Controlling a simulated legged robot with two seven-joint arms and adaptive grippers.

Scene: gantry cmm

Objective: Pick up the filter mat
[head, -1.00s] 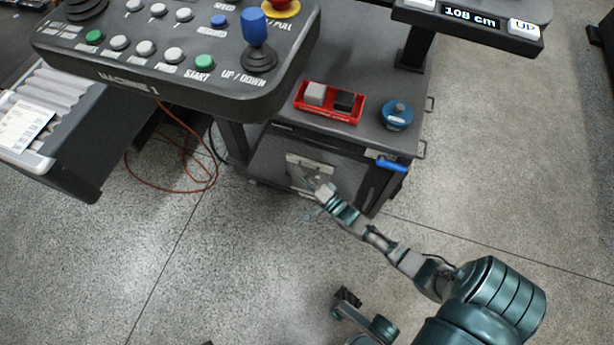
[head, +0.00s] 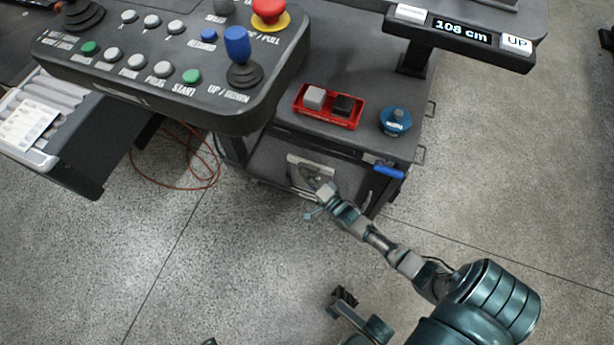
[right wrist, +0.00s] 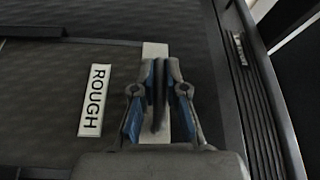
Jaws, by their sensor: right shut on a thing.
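The filter mat appears to be the dark, finely textured panel (head: 268,163) at the front of the grey cart, below its top. In the right wrist view the same dark surface (right wrist: 45,95) carries a white ROUGH label (right wrist: 95,100) and a pale strip. My right gripper (head: 317,186) is at the pale plate on this panel. In the right wrist view the gripper (right wrist: 160,66) is shut on a thin dark tab that stands over the pale strip. The fingers hide part of the strip.
A control panel (head: 120,88) with buttons and joysticks overhangs at upper left. A red tray (head: 328,121) with two blocks and a blue round object (head: 395,121) stand on the cart top. An orange cable (head: 203,182) lies on the floor. The floor in front is clear.

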